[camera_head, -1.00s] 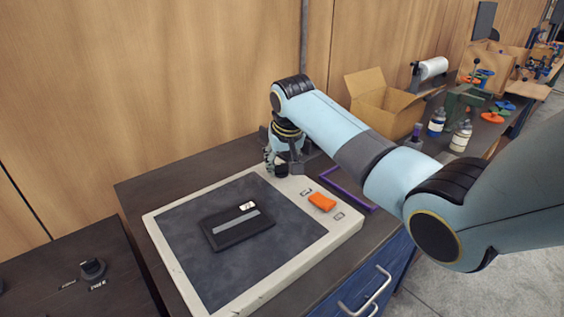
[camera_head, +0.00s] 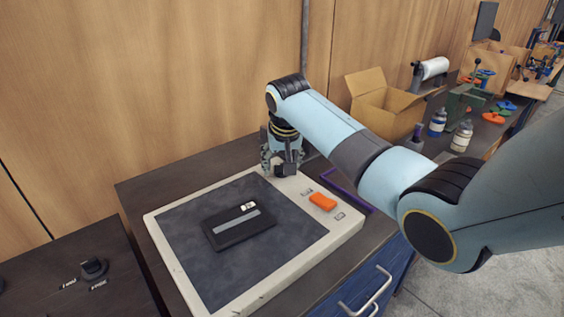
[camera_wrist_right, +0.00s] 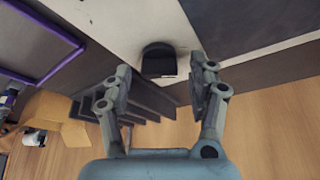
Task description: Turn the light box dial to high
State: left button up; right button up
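The light box (camera_head: 170,245) is a wide panel with a cream frame and a dark surface, lying on a dark bench. Its black dial (camera_head: 284,170) sits at the back right corner of the frame, partly hidden by my right gripper (camera_head: 281,160) above it. In the right wrist view the dial (camera_wrist_right: 158,62) shows as a black rounded knob. My right gripper (camera_wrist_right: 160,72) is open there, one finger on each side of the dial with a visible gap on both sides. Whether the tips reach down to its height is unclear. My left gripper is out of view.
A flat black case (camera_head: 238,226) lies on the light box. An orange switch (camera_head: 322,201) is on its right frame, with a purple frame (camera_head: 346,190) beside it. Another black knob (camera_head: 93,268) is on the left cabinet. A cardboard box (camera_head: 380,105) and bottles stand behind right.

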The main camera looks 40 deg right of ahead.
jog(key=v, duration=1.2)
dwell(0.5)
